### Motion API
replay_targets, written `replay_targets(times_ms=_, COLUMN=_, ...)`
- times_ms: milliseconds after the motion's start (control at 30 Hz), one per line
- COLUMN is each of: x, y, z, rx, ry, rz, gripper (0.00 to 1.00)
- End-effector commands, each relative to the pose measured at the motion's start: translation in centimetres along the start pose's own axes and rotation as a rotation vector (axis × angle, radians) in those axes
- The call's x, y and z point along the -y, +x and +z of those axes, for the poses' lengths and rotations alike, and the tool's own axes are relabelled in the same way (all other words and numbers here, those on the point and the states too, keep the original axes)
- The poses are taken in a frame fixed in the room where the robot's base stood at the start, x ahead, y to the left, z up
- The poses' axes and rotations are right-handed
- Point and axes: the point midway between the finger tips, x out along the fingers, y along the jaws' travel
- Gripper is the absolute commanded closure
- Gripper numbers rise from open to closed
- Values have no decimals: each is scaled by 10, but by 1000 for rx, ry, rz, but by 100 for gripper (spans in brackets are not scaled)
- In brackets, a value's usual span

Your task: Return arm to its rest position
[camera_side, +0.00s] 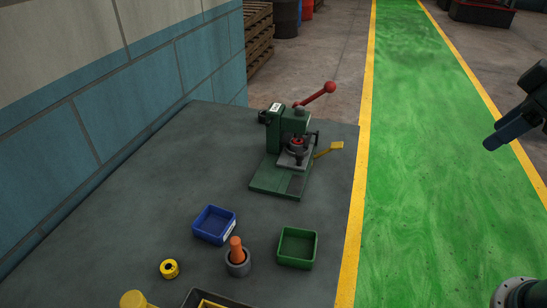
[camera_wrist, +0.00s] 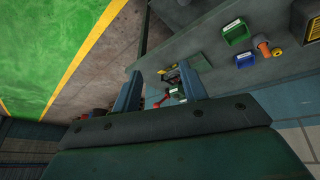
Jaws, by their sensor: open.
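My gripper (camera_side: 492,140) is at the right edge of the side view, raised over the green floor lane and well to the right of the bench. In the wrist view my gripper (camera_wrist: 159,72) shows two parallel fingers spread apart with nothing between them. The green press (camera_side: 287,140) stands on the bench with its red-knobbed lever (camera_side: 318,94) slanting up to the right. In the wrist view the press is small and partly hidden behind the fingers.
A blue bin (camera_side: 214,224), a green bin (camera_side: 297,247), a grey cup (camera_side: 238,262) holding an orange-handled item and a yellow ring (camera_side: 169,268) lie on the front of the bench (camera_side: 130,200). A tiled wall (camera_side: 100,130) borders the left. The space around my gripper looks clear.

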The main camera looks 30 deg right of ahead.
Motion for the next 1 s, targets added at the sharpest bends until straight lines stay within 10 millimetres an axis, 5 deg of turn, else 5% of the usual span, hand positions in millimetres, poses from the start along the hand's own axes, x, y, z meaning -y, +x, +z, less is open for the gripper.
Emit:
replay_targets(times_ms=300, x=8, y=8, z=45, rx=-49, ry=259, rz=17, gripper=57)
replay_targets(times_ms=1000, x=9, y=9, z=49, rx=-52, ry=286, rz=18, gripper=57)
